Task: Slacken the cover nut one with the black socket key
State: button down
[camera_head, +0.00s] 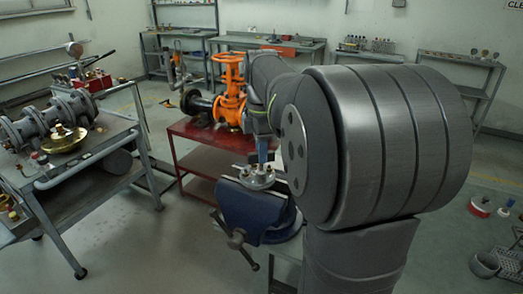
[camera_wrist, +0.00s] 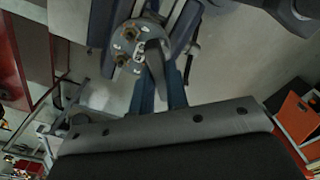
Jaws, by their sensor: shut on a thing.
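The grey round cover (camera_head: 257,178) is clamped in the blue vise (camera_head: 250,208) in the head view. My gripper (camera_wrist: 158,85) has blue fingers and is shut on the black socket key (camera_wrist: 154,56). The key reaches over the right part of the cover. Whether its socket sits on a nut or just above is hidden. I cannot tell which nut is number one. In the head view my gripper (camera_head: 262,150) is above the cover.
An orange gate valve (camera_head: 231,85) stands on the red table (camera_head: 193,131) behind the vise. A bench (camera_head: 104,143) at left holds a grey flanged pipe (camera_head: 45,121) and a brass disc (camera_head: 63,140). The floor between the bench and the vise is clear.

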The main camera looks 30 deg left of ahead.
jog(key=shift+n, duration=0.3)
jog(key=n, duration=0.3)
jog(key=shift+n, duration=0.3)
jog(key=n, duration=0.4)
jog(key=shift+r, duration=0.15)
dwell(0.5)
jog(key=shift+r, duration=1.15)
